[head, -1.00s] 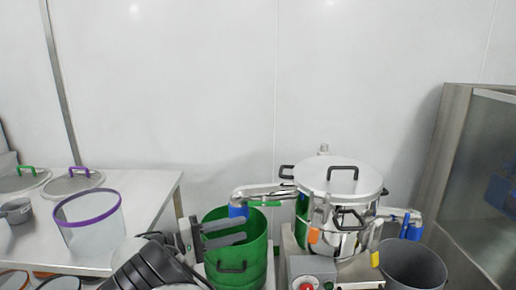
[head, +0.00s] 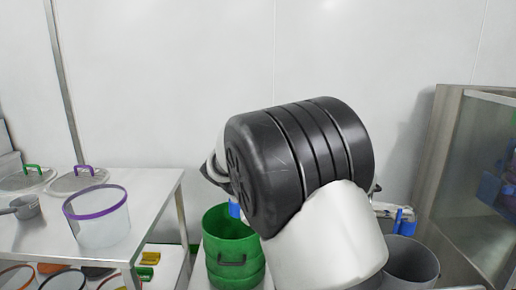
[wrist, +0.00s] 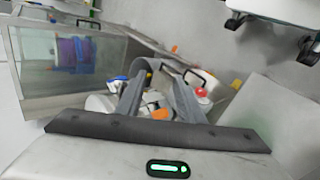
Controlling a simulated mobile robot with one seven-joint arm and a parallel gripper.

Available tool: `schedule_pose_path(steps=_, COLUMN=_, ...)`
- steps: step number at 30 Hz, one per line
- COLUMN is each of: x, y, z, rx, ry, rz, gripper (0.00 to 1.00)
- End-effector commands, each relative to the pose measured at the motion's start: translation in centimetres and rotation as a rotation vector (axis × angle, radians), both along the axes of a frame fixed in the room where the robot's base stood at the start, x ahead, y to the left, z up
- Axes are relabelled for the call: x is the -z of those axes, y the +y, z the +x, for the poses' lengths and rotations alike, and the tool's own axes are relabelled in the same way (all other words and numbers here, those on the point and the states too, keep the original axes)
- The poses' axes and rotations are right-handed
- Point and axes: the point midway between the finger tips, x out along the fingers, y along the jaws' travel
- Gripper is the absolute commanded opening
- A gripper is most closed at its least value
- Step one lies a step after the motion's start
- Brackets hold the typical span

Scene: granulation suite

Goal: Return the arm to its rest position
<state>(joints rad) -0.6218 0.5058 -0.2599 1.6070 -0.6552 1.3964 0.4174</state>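My arm is raised in front of the head camera, and its large black joint and white link cover the middle of the head view. My gripper is hidden in that view. In the wrist view my gripper (wrist: 159,72) shows two grey fingers apart with nothing held between them. Beyond the fingers, partly hidden by them, lie the silver machine and its red button (wrist: 202,95).
A green bucket (head: 228,262) stands below my arm, and a grey bin (head: 411,262) stands to its right. The left table (head: 150,207) holds a purple-rimmed container (head: 98,222), lids and a scoop. A glass-fronted cabinet (head: 470,190) is at the right; the wall area above is clear.

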Motion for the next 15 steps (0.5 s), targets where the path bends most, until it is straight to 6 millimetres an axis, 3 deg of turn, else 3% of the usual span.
schedule_pose_path(steps=1, x=-1.2, y=-1.5, z=-1.7, rx=0.022, ry=-0.006, rz=0.093, gripper=0.34)
schedule_pose_path(steps=6, x=-3.4, y=-3.9, z=-7.6, rx=0.046, ry=-0.046, rz=0.365, gripper=0.34)
schedule_pose_path(steps=15, x=-5.9, y=-4.5, z=-17.2, rx=0.024, ry=-0.246, rz=0.704, gripper=0.34)
